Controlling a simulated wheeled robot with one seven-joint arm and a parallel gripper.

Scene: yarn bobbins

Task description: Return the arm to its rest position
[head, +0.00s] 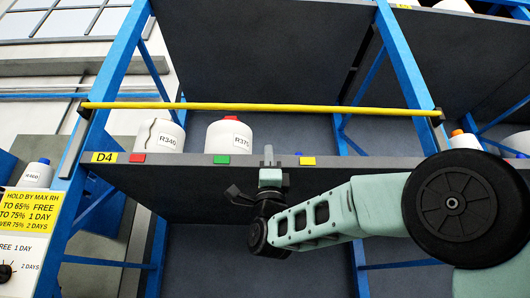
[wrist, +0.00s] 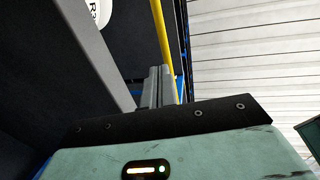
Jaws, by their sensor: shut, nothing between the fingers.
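My gripper (head: 268,156) points upward at the end of my pale green arm, in front of the grey shelf's front edge. Its narrow fingers are together with nothing between them. In the wrist view my gripper (wrist: 158,82) shows as two grey fingers side by side beyond the dark mounting plate. My arm reaches in from the right of the head view, bent at the wrist below the shelf edge. I cannot tell how wide the gap is between the gripper and the shelf.
White bobbins R340 (head: 160,136) and R370 (head: 228,138) stand on the grey shelf (head: 350,174), left of my gripper. A yellow bar (head: 270,106) crosses above between blue uprights (head: 110,82). A yellow humidity sign (head: 28,212) stands at left.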

